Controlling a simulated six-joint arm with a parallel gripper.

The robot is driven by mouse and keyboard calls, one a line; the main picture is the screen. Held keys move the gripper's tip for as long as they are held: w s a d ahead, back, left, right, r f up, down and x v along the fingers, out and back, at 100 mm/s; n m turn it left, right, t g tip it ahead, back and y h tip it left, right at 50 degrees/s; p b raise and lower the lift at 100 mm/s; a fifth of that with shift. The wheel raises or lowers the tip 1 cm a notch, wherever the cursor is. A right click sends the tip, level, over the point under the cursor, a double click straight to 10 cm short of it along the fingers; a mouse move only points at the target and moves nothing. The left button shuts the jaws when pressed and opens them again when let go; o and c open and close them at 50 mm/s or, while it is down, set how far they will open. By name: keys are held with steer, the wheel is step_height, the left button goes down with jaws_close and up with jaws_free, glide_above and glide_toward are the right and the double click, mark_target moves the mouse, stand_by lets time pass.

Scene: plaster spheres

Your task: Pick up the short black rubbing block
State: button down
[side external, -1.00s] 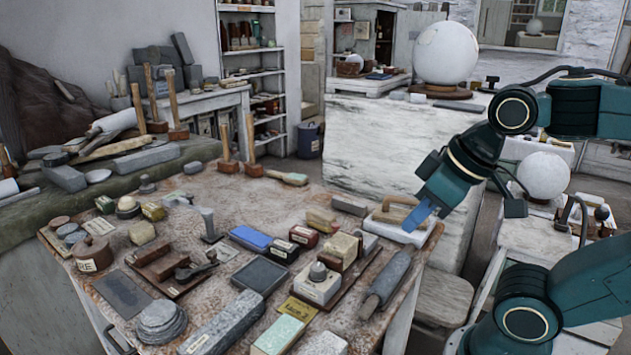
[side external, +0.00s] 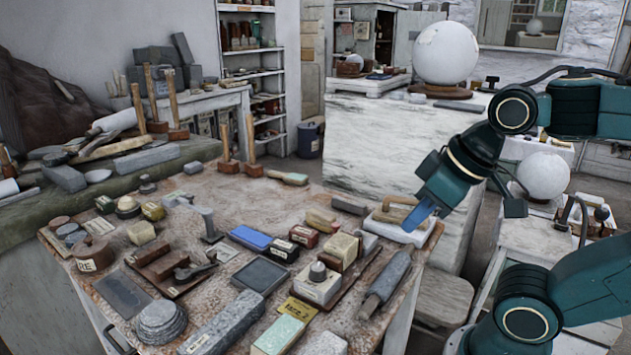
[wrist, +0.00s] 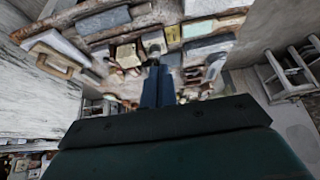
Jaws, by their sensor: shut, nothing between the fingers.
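My gripper (side external: 420,213) is shut and empty, its blue fingers pointing down over the right back corner of the worktable, above or beside a wooden-handled float (side external: 396,214). I cannot tell whether it touches the float. The shut fingers (wrist: 158,86) also show in the wrist view. Several dark blocks could be the rubbing block, and I cannot tell which it is. A short dark grey block (side external: 349,205) lies at the table's back edge, left of my gripper. A small black labelled block (side external: 284,250) lies near the middle, beside a blue block (side external: 250,238).
A long grey cylinder-like tool (side external: 388,279) lies along the table's right side. A pale box (side external: 317,285) and a dark slab in a tray (side external: 260,276) stand in the middle. Free table surface (side external: 262,203) shows at the back left. A plaster sphere (side external: 446,52) stands behind.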

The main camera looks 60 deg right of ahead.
steer(key=shift+c, duration=0.7)
jaws_free()
steer(key=w+d+r+n+g, duration=0.25)
steer(key=w+n, duration=0.65)
steer(key=w, duration=0.9)
steer(key=w+d+f+n+g, duration=0.1)
steer(key=w+d+f+n, duration=0.2)
steer(key=w+f+n, duration=0.2)
steer(key=w+d+f+n+g, duration=0.2)
steer(key=w+f, duration=0.5)
steer(key=w, duration=0.5)
steer(key=d+n, duration=0.1)
steer(key=n, duration=0.1)
steer(key=shift+d+f+n, duration=0.3)
steer(key=shift+f+n, duration=0.1)
